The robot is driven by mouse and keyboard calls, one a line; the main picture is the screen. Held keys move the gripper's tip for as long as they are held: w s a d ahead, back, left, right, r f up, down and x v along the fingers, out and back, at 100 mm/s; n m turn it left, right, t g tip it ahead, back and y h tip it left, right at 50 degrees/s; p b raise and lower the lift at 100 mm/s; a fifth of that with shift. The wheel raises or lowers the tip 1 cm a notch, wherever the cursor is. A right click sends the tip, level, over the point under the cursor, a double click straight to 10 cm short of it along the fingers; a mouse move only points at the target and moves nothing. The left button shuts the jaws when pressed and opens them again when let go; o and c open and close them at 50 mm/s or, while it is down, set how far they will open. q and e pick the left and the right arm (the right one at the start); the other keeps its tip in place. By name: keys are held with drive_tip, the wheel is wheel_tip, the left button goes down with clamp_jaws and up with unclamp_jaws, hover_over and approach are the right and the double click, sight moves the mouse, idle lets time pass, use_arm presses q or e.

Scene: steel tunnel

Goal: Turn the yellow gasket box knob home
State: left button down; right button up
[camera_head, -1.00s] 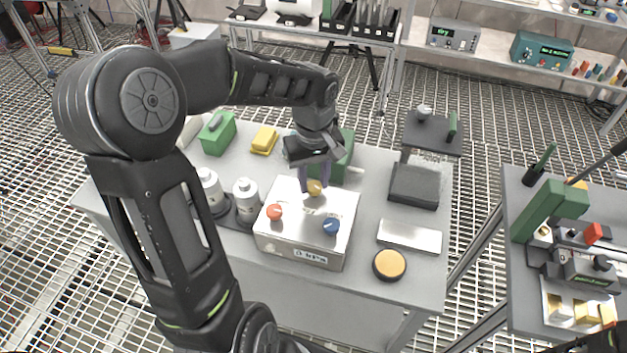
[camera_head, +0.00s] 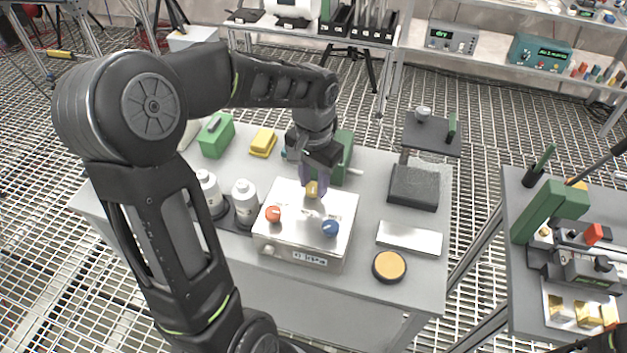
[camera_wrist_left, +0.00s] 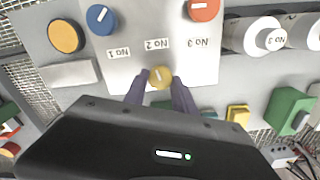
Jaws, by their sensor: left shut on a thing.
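The gasket box (camera_head: 300,241) is a pale metal box on the grey table, with a display on its front. Its top carries a red knob (camera_head: 273,213), a blue knob (camera_head: 330,228) and, behind them, the yellow knob (camera_head: 312,189). My left gripper (camera_head: 315,184) points down at the yellow knob and is shut on it. In the left wrist view the two fingers stand on either side of the yellow knob (camera_wrist_left: 160,76), whose white line points nearly along the picture's vertical. Labels No 1, No 2 and No 3 show there. My right gripper is not in view.
Two white bottles (camera_head: 245,200) stand left of the box. A green box (camera_head: 216,135) and a yellow block (camera_head: 263,142) lie behind. A silver plate (camera_head: 409,237), an orange-topped disc (camera_head: 389,266) and a dark stand (camera_head: 414,186) are at right.

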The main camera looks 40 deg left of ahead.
sight(314, 187)
use_arm(q)
drive_tip(key=m, duration=0.6)
drive_tip(key=shift+r+m, duration=0.1)
drive_tip(key=shift+m, duration=0.2)
drive_tip(key=m+p, duration=0.1)
drive_tip(key=m, duration=0.4)
drive_tip(key=shift+d+m, duration=0.1)
drive_tip(key=shift+m, duration=0.2)
drive_tip(key=c, duration=1)
unclamp_jaws()
drive_tip(key=shift+r+b, duration=0.4)
drive_tip(key=shift+r, duration=3.45)
